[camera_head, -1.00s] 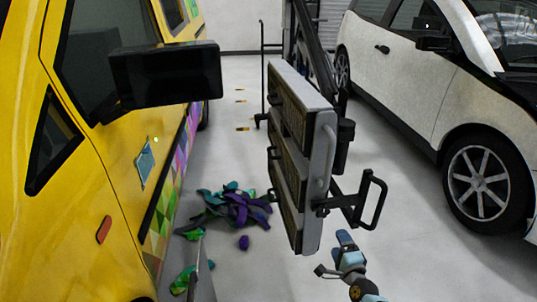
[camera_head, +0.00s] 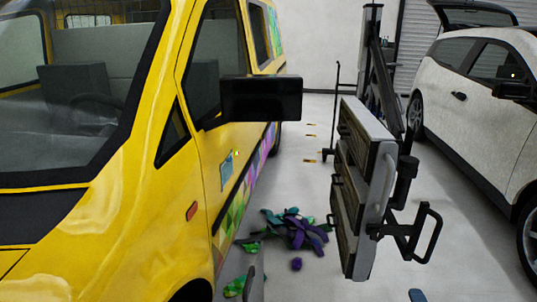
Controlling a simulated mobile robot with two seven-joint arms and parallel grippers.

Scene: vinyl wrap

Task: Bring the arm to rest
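A small blue-grey piece (camera_head: 417,295) shows at the bottom edge, right of centre. It looks like the tip of my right arm, but the frame cuts it off. I cannot tell whether its gripper is open or shut, or whether it holds anything.
Purple, teal and green scraps (camera_head: 300,232) lie on the floor beside the van. A tall panelled rack (camera_head: 365,190) with black handles stands right of them. A white car (camera_head: 480,95) stands at the right. Grey floor (camera_head: 450,230) lies clear between rack and car.

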